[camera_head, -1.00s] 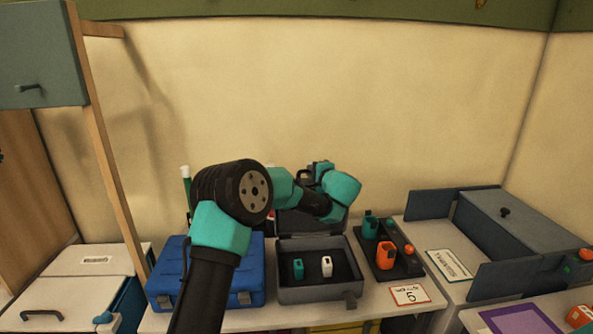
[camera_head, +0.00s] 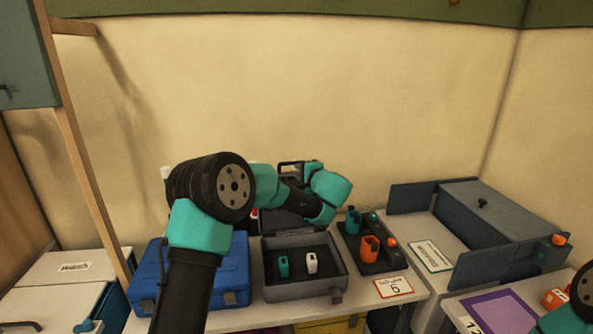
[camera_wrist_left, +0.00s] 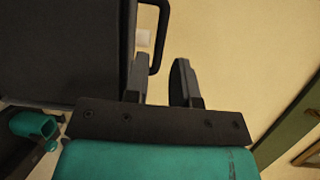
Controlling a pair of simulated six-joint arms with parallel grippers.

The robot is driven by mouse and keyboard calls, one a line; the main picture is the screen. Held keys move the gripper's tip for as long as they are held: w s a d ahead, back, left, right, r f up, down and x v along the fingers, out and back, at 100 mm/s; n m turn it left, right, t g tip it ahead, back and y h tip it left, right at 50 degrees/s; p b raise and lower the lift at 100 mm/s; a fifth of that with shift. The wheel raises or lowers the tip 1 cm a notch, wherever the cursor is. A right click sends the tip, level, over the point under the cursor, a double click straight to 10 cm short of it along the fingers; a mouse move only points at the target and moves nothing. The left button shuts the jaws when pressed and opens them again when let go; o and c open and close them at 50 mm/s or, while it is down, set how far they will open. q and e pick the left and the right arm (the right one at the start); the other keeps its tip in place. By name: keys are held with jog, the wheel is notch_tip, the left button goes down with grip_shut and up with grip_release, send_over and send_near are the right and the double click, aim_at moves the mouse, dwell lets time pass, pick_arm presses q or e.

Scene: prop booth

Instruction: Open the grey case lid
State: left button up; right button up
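The grey case (camera_head: 303,289) sits open on the table, with a small teal item (camera_head: 283,265) and a white item (camera_head: 311,262) inside. Its lid (camera_head: 280,222) stands raised at the back, partly hidden behind my left arm. In the left wrist view the dark panel that looks like this lid (camera_wrist_left: 65,50) fills the upper left, with a black handle (camera_wrist_left: 160,38) on its edge. My left gripper (camera_wrist_left: 161,75) is beside that edge, fingers apart, with nothing held between them. My right gripper is out of view.
A blue case (camera_head: 232,280) stands left of the grey case. A dark tray with teal and orange holders (camera_head: 370,247) and a number card (camera_head: 394,287) are to the right. Farther right is a grey-blue box (camera_head: 500,222). Part of my right arm shows at the lower right.

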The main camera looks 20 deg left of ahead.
pick_arm(q)
jog(key=v, duration=1.3)
jog(key=shift+s, duration=0.25)
jog(key=shift+d, duration=0.15)
